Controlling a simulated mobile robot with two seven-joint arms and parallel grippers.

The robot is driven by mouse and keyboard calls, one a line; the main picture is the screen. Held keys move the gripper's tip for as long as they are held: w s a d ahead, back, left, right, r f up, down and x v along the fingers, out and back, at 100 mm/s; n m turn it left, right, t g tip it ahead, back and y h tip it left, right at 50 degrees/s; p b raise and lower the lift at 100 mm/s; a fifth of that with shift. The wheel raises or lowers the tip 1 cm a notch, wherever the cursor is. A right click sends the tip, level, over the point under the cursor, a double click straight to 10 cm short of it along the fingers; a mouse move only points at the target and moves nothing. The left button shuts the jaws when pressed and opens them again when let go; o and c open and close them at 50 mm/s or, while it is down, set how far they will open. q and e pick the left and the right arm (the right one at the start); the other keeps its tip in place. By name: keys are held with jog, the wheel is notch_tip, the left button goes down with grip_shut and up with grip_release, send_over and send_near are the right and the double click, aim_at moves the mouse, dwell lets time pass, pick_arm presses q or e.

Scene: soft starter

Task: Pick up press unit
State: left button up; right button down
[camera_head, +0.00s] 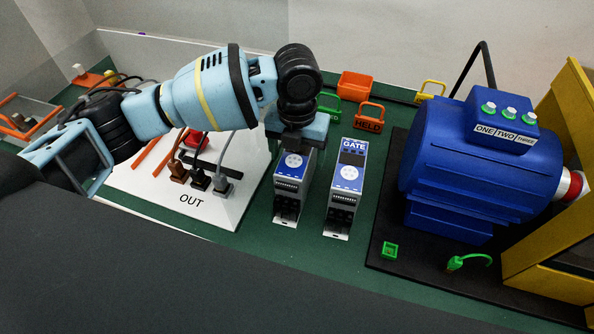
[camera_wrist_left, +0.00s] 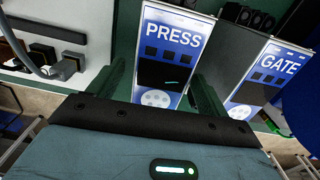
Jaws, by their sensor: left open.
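The press unit (camera_head: 289,186) is a slim grey and blue module standing upright on the green surface, to the right of the white OUT panel. In the left wrist view the press unit (camera_wrist_left: 172,42) shows its blue face with PRESS in white letters. My left gripper (camera_head: 297,143) is over the top of the press unit and covers that part in the head view. In the left wrist view my left gripper (camera_wrist_left: 161,84) is open, with one dark green finger on each side of the unit's face. Contact cannot be told. My right gripper is not in view.
A similar GATE unit (camera_head: 348,180) stands close by on the right. The white OUT panel (camera_head: 218,205) with plugs and cables is on the left. A blue motor (camera_head: 455,165) sits on a black mat farther right.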

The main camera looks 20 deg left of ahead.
pick_arm(q)
jog(key=shift+f, duration=0.25)
dwell(0.6)
grip_shut()
dwell(0.3)
